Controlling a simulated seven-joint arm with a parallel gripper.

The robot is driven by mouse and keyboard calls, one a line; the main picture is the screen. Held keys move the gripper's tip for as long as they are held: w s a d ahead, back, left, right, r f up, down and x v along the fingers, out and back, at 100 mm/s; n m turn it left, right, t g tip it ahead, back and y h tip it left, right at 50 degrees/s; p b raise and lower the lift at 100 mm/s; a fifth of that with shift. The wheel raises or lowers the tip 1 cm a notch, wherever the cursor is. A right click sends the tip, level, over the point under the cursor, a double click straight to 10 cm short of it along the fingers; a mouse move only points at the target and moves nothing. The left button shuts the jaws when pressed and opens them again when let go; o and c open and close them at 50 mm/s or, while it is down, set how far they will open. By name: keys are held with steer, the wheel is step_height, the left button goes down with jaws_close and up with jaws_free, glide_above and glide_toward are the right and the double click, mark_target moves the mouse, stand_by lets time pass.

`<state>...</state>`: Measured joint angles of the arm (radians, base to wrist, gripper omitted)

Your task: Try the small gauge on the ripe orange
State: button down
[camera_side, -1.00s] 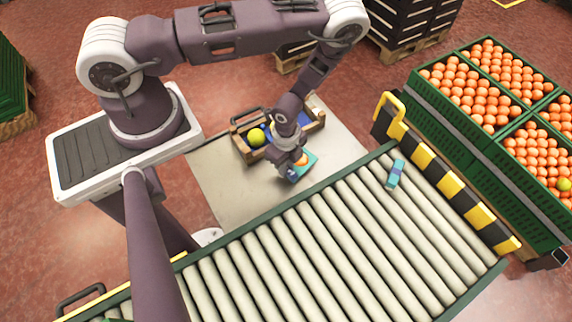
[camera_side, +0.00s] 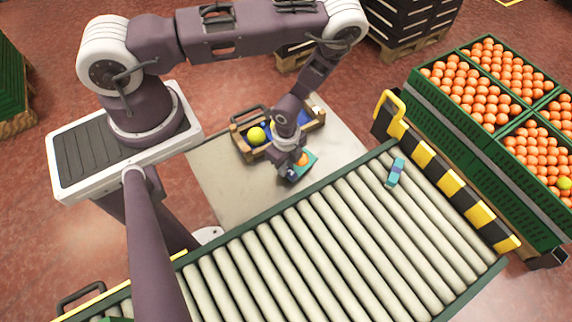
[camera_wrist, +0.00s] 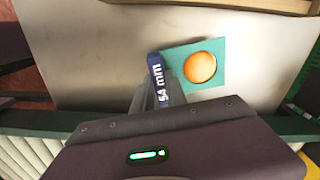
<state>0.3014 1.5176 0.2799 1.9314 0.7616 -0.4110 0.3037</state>
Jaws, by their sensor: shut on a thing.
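My gripper (camera_side: 292,174) is shut on the dark blue handle (camera_wrist: 158,80) of a gauge, marked "54 mm". The gauge is a teal square plate (camera_wrist: 218,52) with a round hole. It also shows in the side view (camera_side: 312,159), low over the grey table. An orange (camera_wrist: 200,67) shows within the hole and nearly fills it; it also shows in the side view (camera_side: 302,159). I cannot tell how far the plate sits down around the orange. A second teal and blue gauge (camera_side: 396,172) lies on the conveyor rollers, its marking unreadable.
A wooden crate (camera_side: 240,144) with a blue inside and a yellow-green fruit (camera_side: 256,135) stands just behind my gripper. The roller conveyor (camera_side: 325,235) runs in front. Green crates of oranges (camera_side: 490,150) stand at the right behind a striped barrier. The table's left part is clear.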

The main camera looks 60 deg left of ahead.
steer(key=shift+f, duration=1.35)
stand_by(2.1)
steer(key=shift+r, duration=1.6)
stand_by(0.7)
steer(key=shift+r, duration=2.3)
